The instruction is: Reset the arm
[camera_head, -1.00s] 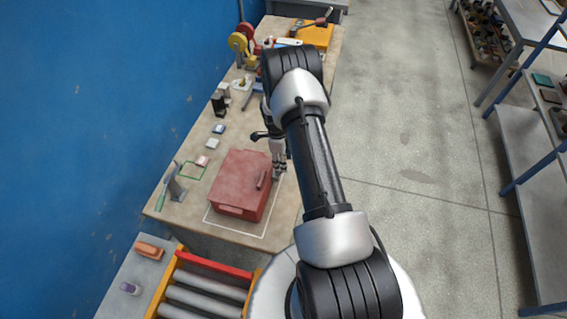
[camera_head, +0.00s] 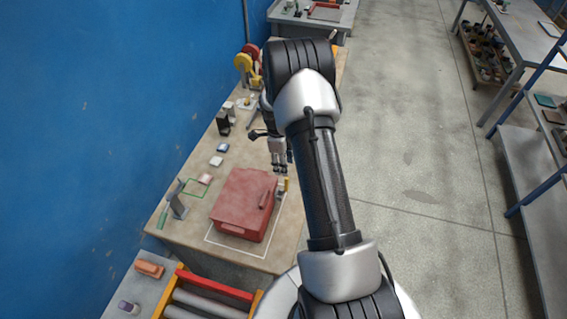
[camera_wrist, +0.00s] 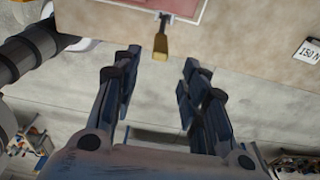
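My arm reaches out over the workbench, and my gripper (camera_head: 280,168) hangs beside the far right corner of a red box (camera_head: 240,205). In the wrist view my gripper (camera_wrist: 158,75) has its dark fingers apart, with nothing between them. A small brass-yellow piece (camera_wrist: 161,45) hangs at the edge of the red box, just beyond the fingertips and apart from them. It also shows as a yellow spot in the head view (camera_head: 286,184). My arm hides part of the bench's far end.
The red box stands inside a white outline on the workbench (camera_head: 185,235). Small blocks, a dark bottle (camera_head: 223,122) and coloured reels (camera_head: 245,65) stand along the blue wall. A roller conveyor (camera_head: 205,300) is in front. The floor (camera_head: 410,150) to the right is clear up to the shelves.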

